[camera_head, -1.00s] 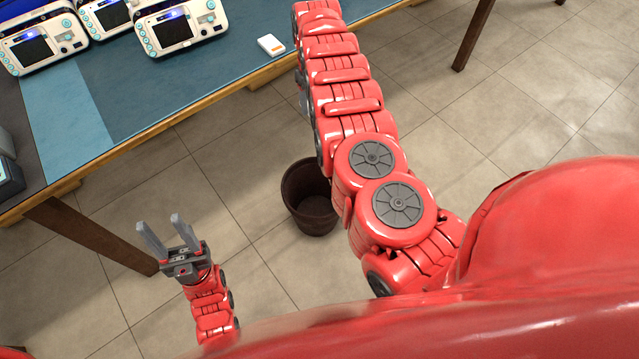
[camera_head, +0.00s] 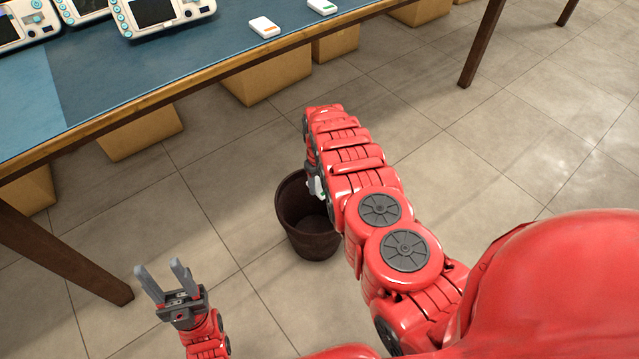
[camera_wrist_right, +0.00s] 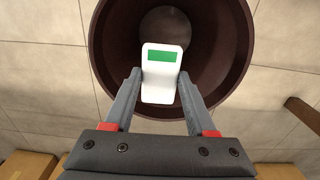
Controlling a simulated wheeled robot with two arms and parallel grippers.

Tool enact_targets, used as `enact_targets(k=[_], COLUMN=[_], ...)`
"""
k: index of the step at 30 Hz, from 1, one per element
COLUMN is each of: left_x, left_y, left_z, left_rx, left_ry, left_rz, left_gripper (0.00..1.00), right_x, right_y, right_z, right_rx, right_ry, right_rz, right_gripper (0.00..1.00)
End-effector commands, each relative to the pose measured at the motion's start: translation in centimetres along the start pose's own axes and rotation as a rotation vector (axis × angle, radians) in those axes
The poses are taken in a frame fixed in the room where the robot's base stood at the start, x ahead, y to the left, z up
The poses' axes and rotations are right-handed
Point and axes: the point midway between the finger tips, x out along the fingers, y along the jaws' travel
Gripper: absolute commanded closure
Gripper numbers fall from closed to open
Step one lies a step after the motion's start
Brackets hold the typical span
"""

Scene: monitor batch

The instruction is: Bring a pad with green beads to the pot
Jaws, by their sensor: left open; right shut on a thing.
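My right gripper (camera_wrist_right: 158,90) is shut on a white pad (camera_wrist_right: 160,62) with a green patch. In the right wrist view the pad is between the fingertips, in front of the mouth of a dark brown pot (camera_wrist_right: 108,45). In the head view the pot (camera_head: 312,244) stands upright on the floor. The held pad shows there as a small white piece (camera_head: 316,187) by its rim, and my right arm hides most of that gripper. Another white pad with a green patch (camera_head: 322,6) lies on the table. My left gripper (camera_head: 164,275) is open and empty, left of the pot.
The blue-topped table (camera_head: 200,62) crosses the upper left, with several white devices (camera_head: 150,14) and an orange-marked pad (camera_head: 265,28) on it. Boxes (camera_head: 268,76) stand under it. The tiled floor around the pot is clear.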

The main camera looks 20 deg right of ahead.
Motion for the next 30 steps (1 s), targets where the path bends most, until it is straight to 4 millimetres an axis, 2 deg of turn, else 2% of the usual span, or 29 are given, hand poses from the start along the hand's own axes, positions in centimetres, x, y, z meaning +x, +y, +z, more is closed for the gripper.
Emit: enact_targets(k=[1,6,16,17,18,22,23,30], left_x=[-1.3,-2.8,-2.9,-2.9,-2.9,-2.9,-2.9,-2.9], left_y=[0.1,0.1,0.1,0.1,0.1,0.1,0.1,0.1], left_z=[0.2,0.2,0.1,0.1,0.1,0.1,0.1,0.1], left_rx=[0.0,0.007,0.01,0.01,0.009,0.009,0.009,0.009], left_ry=[0.0,0.016,0.022,0.022,0.022,0.022,0.022,0.022], left_rz=[0.0,0.023,0.029,0.03,0.029,0.029,0.029,0.029], left_gripper=[0.5,0.5,0.5,0.5,0.5,0.5,0.5,0.5], right_x=[1.4,3.2,3.4,3.4,3.4,3.4,3.4,3.4], right_y=[0.0,0.0,0.0,0.0,0.0,0.0,0.0,0.0], right_z=[0.0,0.0,0.0,0.0,0.0,0.0,0.0,0.0], right_rx=[0.0,0.0,-0.001,-0.001,-0.001,-0.001,-0.001,-0.001], right_ry=[0.0,0.001,0.0,0.0,0.0,0.0,0.0,-0.001], right_rz=[0.0,0.001,0.001,0.001,0.001,0.001,0.001,0.001], right_gripper=[0.98,0.98,0.98,0.42,0.35,0.11,0.09,0.09])
